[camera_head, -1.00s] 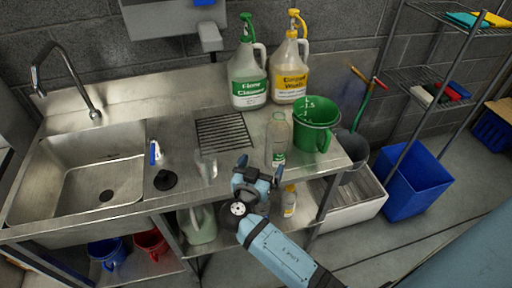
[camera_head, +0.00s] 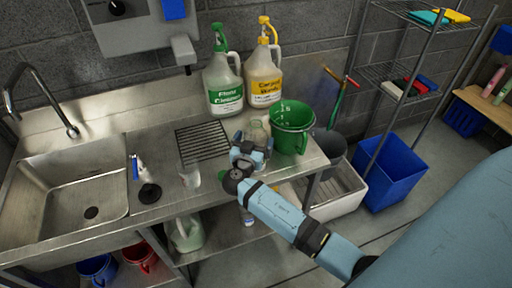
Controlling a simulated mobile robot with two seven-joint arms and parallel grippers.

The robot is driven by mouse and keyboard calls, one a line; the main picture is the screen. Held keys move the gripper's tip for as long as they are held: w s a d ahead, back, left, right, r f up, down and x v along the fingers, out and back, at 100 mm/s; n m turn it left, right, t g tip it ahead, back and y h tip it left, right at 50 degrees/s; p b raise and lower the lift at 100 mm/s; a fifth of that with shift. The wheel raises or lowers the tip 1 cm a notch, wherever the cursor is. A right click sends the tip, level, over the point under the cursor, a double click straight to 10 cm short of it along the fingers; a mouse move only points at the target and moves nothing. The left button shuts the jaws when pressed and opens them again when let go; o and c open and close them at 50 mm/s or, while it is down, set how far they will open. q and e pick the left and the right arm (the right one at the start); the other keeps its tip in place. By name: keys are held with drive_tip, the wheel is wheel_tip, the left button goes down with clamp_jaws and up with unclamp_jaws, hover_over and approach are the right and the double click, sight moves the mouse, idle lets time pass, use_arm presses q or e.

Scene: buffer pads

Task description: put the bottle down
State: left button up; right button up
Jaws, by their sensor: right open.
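A small clear bottle (camera_head: 257,129) stands upright on the steel counter (camera_head: 222,185), just left of a green measuring pitcher (camera_head: 291,130). My right gripper (camera_head: 252,145) is open at the near side of the bottle and hides its lower part. Its fingers appear to lie to either side of the bottle; whether they touch it I cannot tell. My left gripper is not in view.
Two large jugs, one green-labelled (camera_head: 223,95) and one yellow-labelled (camera_head: 264,88), stand behind the bottle. A drain grate (camera_head: 202,143), a clear cup (camera_head: 190,177) and the sink (camera_head: 70,190) are to the left. A blue bin (camera_head: 392,174) is at right.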

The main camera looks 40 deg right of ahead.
drive_tip(key=shift+w+d, duration=0.4)
drive_tip(key=shift+d, duration=0.1)
drive_tip(key=c, duration=1.2)
drive_tip(key=shift+r, duration=0.1)
